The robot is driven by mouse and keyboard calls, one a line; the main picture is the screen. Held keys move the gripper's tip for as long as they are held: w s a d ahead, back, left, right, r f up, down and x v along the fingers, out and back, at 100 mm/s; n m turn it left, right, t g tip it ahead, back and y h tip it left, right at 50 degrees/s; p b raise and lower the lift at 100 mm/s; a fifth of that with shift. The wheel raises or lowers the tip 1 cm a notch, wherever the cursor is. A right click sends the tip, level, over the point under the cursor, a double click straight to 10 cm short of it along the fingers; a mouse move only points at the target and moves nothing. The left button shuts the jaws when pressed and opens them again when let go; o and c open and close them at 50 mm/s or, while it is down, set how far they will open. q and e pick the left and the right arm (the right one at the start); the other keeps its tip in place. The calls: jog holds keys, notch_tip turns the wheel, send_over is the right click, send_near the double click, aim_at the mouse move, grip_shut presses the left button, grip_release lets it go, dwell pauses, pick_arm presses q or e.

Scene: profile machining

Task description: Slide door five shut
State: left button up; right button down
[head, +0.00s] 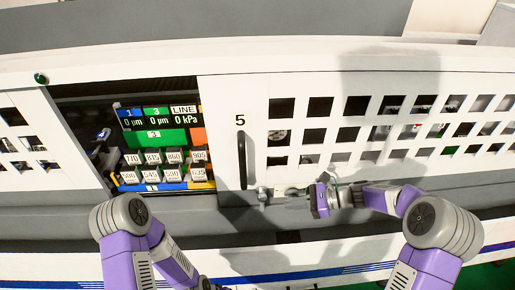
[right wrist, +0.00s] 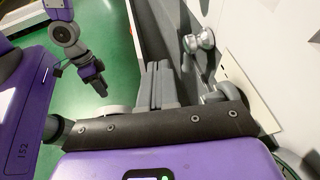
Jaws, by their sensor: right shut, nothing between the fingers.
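Door five (head: 222,130) is a white sliding panel with a "5", a black vertical handle (head: 242,160) and a grid of square windows. An open gap shows to its left. My right gripper (head: 290,191) is low in front of the door, right of the handle and apart from it. Its grey fingers (right wrist: 160,72) are together and empty in the right wrist view. A silver knob (head: 262,193) sits just left of the fingertips; a similar round knob (right wrist: 203,41) shows in the right wrist view. My left gripper (right wrist: 98,84) is small there; its jaws are unclear.
Inside the gap are a display panel (head: 158,118) and several numbered blocks (head: 153,173). Another white windowed panel (head: 25,140) stands left of the gap. A grey ledge (head: 60,216) runs below the doors. Green floor (right wrist: 105,25) shows in the right wrist view.

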notch_tip(320, 180, up, 16)
jog(key=w+d+y, duration=0.2)
jog(key=y, duration=0.2)
jog(key=p, duration=0.2)
send_over(257, 158)
jog(key=s, duration=0.6)
jog(key=shift+w+d+r+t, duration=0.1)
jog(key=shift+w+t, duration=0.1)
jog(key=shift+t, duration=0.2)
